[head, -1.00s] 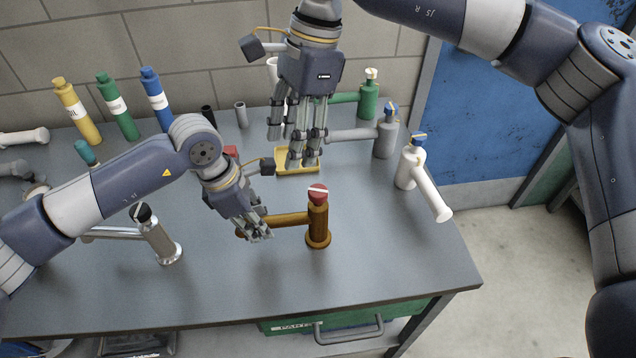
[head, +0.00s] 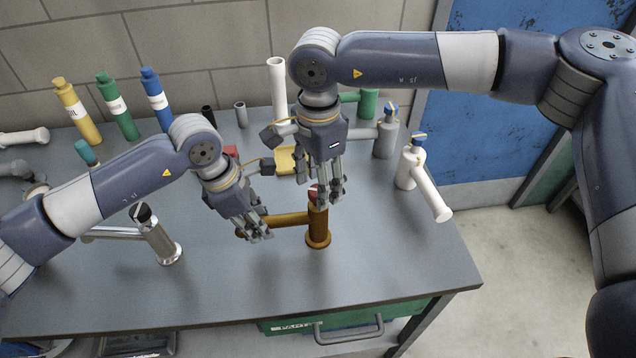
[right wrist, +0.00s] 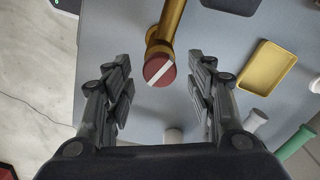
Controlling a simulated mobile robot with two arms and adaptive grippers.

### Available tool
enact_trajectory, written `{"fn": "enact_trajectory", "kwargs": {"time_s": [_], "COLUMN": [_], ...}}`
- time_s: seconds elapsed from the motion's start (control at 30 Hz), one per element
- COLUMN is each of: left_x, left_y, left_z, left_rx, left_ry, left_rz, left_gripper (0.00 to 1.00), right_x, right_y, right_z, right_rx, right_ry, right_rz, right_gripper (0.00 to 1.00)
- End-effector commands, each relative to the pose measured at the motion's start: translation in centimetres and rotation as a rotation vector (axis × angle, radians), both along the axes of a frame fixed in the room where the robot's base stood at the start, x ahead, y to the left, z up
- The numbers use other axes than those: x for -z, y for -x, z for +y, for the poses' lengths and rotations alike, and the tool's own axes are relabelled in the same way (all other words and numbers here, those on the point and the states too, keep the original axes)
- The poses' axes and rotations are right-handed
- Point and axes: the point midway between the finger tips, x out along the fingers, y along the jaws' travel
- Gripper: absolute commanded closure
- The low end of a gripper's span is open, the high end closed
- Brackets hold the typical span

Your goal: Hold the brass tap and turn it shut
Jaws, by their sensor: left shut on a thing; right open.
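The brass tap (head: 318,228) stands upright on the table, its spout (head: 288,218) pointing left. Its red knob with a white stripe is partly hidden behind my right fingers in the head view. It shows whole in the right wrist view (right wrist: 159,70), between the fingers but beyond their tips. My left gripper (head: 252,229) is shut on the outer end of the spout. My right gripper (head: 325,192) is open, pointing down above the knob. In the right wrist view its fingers (right wrist: 160,82) are spread on either side of the knob.
A steel tap (head: 160,238) stands to the left, a white tap (head: 409,165) and a grey tap (head: 385,137) to the right. A yellow tray (head: 285,161) lies behind the brass tap. Several bottles (head: 117,108) stand near the wall. The front of the table is clear.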

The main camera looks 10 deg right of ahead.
Motion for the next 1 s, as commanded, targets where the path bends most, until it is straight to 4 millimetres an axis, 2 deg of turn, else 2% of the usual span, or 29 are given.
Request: {"fn": "enact_trajectory", "kwargs": {"time_s": [0.13,0.4,0.47,0.6,0.63,1.0], "left_x": [0.07,0.08,0.08,0.07,0.07,0.07], "left_y": [0.02,0.02,0.02,0.02,0.02,0.02], "left_z": [0.03,0.03,0.03,0.03,0.03,0.02], "left_rx": [0.000,-0.001,-0.001,-0.001,0.000,0.000], "left_ry": [-0.001,-0.001,-0.001,-0.001,-0.001,-0.001], "left_rz": [0.001,0.001,0.001,0.001,0.001,0.001], "left_gripper": [0.99,0.99,0.99,0.99,0.99,0.99], "right_x": [0.91,1.03,1.02,1.00,1.00,0.99], "right_y": [0.02,0.01,0.01,0.00,0.00,0.02], "right_z": [0.01,0.02,0.02,0.03,0.02,0.08], "right_rx": [-0.001,0.000,0.000,0.000,0.000,0.042], "right_ry": [0.000,0.000,0.000,0.000,0.000,-0.003], "right_rz": [0.000,0.000,-0.001,-0.001,-0.001,0.000], "right_gripper": [0.49,0.49,0.60,0.92,0.94,0.94]}}
